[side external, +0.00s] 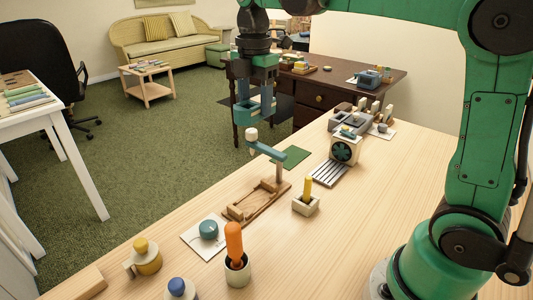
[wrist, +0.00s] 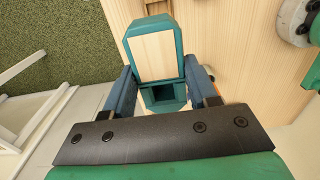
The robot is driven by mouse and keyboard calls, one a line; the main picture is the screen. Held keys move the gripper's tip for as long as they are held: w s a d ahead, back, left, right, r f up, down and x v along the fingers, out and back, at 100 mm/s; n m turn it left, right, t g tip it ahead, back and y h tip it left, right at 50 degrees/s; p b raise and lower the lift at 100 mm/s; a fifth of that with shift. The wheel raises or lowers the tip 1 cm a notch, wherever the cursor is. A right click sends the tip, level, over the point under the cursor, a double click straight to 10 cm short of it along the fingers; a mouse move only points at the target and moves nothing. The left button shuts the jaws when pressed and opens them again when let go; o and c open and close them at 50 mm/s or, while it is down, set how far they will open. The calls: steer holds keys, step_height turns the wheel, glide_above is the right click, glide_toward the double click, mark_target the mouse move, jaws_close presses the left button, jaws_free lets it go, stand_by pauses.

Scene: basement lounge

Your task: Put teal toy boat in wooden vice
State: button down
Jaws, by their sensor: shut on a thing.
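The teal toy boat (wrist: 153,55), with a pale wood deck and a square opening near my gripper, is between my blue fingers in the wrist view. A low brown wooden frame (side external: 236,213), seemingly the wooden vice, lies on the light table below. A post at its far end carries a teal arm (side external: 283,152) with a white knob, just below my gripper. I cannot see the vice clearly in the wrist view.
An orange-handled tool in a cup (side external: 237,262), a yellow piece in a block (side external: 306,203) and a teal round object (side external: 208,229) on a white card stand near the frame. A grey machine (side external: 342,150) stands further back. The table's right middle is clear.

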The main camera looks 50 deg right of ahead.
mark_target(254, 201)
steer(key=f, duration=1.3)
steer(key=a+f, duration=0.1)
steer(key=f, duration=0.6)
steer(key=shift+f, duration=0.15)
steer(key=shift+c, duration=1.2)
jaws_free()
step_height(254, 201, up, 11)
steer(key=s+a+r+m+t, duration=0.1)
steer(key=s+m+t, duration=0.6)
steer(key=m, duration=1.1)
steer(key=shift+s+a+r, duration=0.25)
steer(key=shift+s+a, duration=0.4)
steer(key=shift+s, duration=0.2)
